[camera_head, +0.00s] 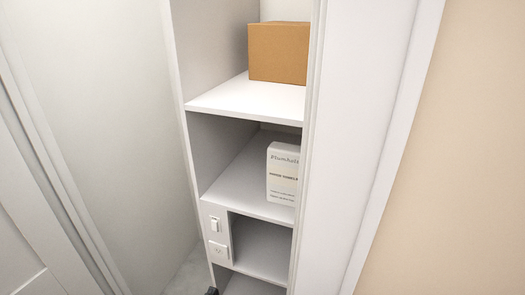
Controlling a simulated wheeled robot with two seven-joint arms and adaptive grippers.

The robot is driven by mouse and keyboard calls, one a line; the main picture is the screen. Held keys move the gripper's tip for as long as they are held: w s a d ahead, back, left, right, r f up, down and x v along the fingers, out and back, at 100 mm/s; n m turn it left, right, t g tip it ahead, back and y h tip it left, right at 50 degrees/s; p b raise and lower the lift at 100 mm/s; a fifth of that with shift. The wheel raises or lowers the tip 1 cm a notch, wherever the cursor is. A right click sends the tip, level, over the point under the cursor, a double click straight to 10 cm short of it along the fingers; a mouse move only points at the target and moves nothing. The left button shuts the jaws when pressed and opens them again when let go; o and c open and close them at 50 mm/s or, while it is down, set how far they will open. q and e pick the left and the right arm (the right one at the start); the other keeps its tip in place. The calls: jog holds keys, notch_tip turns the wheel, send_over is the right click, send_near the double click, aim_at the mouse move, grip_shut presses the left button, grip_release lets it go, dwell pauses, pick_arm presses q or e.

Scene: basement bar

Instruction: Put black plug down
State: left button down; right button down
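I cannot make out a black plug for sure. A small dark thing (212,291) just shows at the bottom edge, in front of the lower shelves. It is cut off, and I cannot tell whether it is the plug or part of a gripper. Neither of my grippers can be made out in this view. A white outlet plate (219,250) sits on a narrow white panel at the lower left of the shelves, with a white switch (215,225) above it.
A tall white shelf unit (245,95) stands in a narrow recess. A brown box (279,52) is on the upper shelf and a white labelled package (282,173) on the middle one. The lower cubby (262,250) looks empty. White door trim (350,150) borders the right.

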pick_arm(q)
jog(key=s+a+r+n+y, duration=0.2)
jog(key=s+r, duration=0.5)
jog(key=s, duration=0.4)
jog(key=a+y, duration=0.1)
jog(key=y, duration=0.1)
jog(key=shift+s+a+r+n+t+y, duration=0.2)
jog(key=shift+r+n+t+y, duration=0.1)
jog(key=shift+n, duration=0.1)
jog(key=shift+d+f, duration=0.1)
jog(key=shift+d, duration=0.05)
